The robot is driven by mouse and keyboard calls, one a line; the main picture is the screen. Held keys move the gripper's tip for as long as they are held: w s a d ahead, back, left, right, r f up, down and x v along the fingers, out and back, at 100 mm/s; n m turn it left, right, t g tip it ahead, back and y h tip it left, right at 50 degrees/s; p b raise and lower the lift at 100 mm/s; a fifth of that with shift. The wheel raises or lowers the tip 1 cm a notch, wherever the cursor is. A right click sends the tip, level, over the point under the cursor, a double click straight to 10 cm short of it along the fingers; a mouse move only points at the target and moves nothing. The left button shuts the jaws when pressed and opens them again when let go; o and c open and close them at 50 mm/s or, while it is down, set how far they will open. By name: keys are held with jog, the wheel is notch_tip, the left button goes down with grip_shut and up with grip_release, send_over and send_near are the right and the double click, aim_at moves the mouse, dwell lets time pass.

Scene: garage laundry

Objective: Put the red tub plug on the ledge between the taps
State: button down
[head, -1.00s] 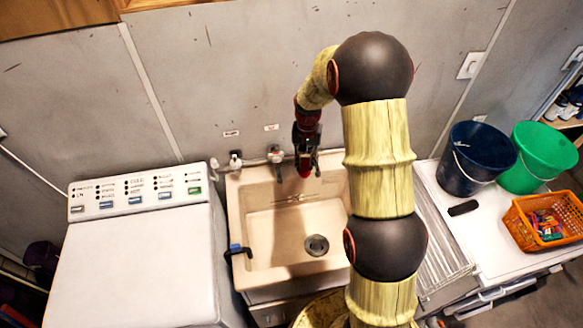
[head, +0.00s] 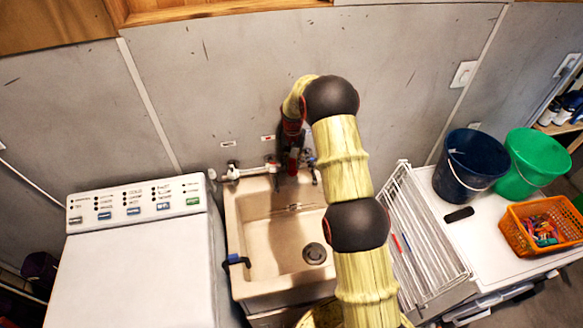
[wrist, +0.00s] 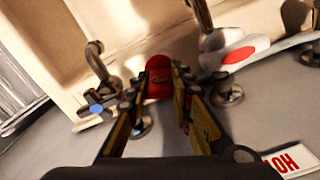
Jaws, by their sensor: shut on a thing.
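My gripper (head: 291,166) is at the back of the sink, between the two taps. In the wrist view its fingers (wrist: 160,92) are shut on the red tub plug (wrist: 158,76), which shows at the fingertips. In the head view, the gripper and arm largely hide the plug. The red-marked tap (wrist: 228,60) is to the right in the wrist view, and the blue-marked tap (wrist: 98,100) is to the left. The pale ledge (wrist: 130,70) along the sink's back lies around the plug. I cannot tell whether the plug touches it.
The beige sink (head: 262,240) has a dark drain (head: 314,253). A white washer (head: 140,260) stands left. A wire drying rack (head: 425,235), a blue bucket (head: 470,165), a green bucket (head: 535,160) and an orange basket (head: 540,222) are right. The grey wall is close behind the taps.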

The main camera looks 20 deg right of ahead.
aim_at(292, 168)
jog(key=shift+w+d+f, duration=0.1)
jog(key=shift+w+f, duration=0.6)
jog(key=shift+f, duration=0.1)
jog(key=shift+f+p, duration=0.4)
jog(key=shift+f, duration=1.15)
jog(key=shift+f, duration=0.1)
jog(key=c, duration=2)
grip_release()
jog(key=shift+f, duration=0.15)
jog(key=shift+c, duration=0.2)
jog(key=o, duration=0.5)
jog(key=shift+c, duration=0.2)
jog(key=shift+r, duration=0.2)
